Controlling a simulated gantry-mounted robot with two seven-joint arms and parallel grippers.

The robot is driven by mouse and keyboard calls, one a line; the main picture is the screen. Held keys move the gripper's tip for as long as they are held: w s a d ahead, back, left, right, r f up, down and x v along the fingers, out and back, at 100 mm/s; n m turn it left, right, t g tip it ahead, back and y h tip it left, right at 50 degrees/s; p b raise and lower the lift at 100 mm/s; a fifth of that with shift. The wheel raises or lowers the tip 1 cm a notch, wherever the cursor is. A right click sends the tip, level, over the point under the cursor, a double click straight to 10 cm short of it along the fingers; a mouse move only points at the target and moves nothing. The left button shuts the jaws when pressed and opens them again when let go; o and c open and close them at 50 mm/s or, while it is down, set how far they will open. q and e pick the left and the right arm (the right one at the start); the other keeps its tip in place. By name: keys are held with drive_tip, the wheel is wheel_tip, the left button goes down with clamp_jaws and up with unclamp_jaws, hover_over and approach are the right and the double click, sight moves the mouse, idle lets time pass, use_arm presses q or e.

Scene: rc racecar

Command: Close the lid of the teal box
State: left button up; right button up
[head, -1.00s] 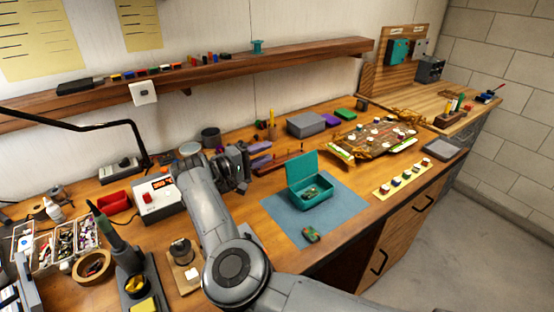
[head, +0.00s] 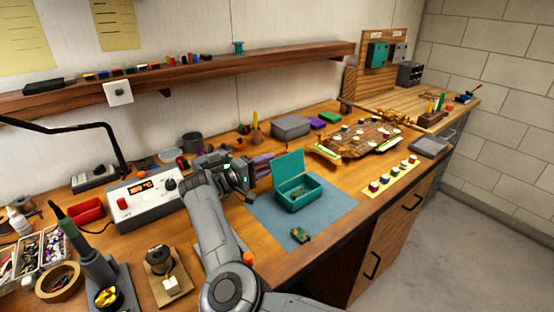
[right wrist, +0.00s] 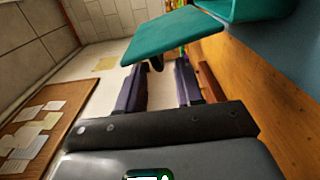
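The teal box (head: 300,196) stands on a blue mat (head: 330,210), with its lid (head: 288,166) raised at the back. Small contents inside cannot be made out. My right gripper (head: 250,174) is just left of the raised lid in the head view. In the right wrist view its two dark fingers (right wrist: 162,66) are apart with nothing held between them. The lid (right wrist: 172,36) lies just beyond the fingertips there, and part of the box (right wrist: 255,8) shows at the top. Whether the fingers touch the lid I cannot tell. My left gripper is not in view.
A small green and orange part (head: 300,235) lies on the mat in front of the box. A grey box (head: 290,127) and a racecar chassis (head: 355,145) stand behind. A power supply (head: 145,195) is at left. The mat right of the box is clear.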

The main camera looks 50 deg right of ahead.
drive_tip(key=shift+x, duration=2.15)
drive_tip(key=shift+c, duration=0.5)
clamp_jaws()
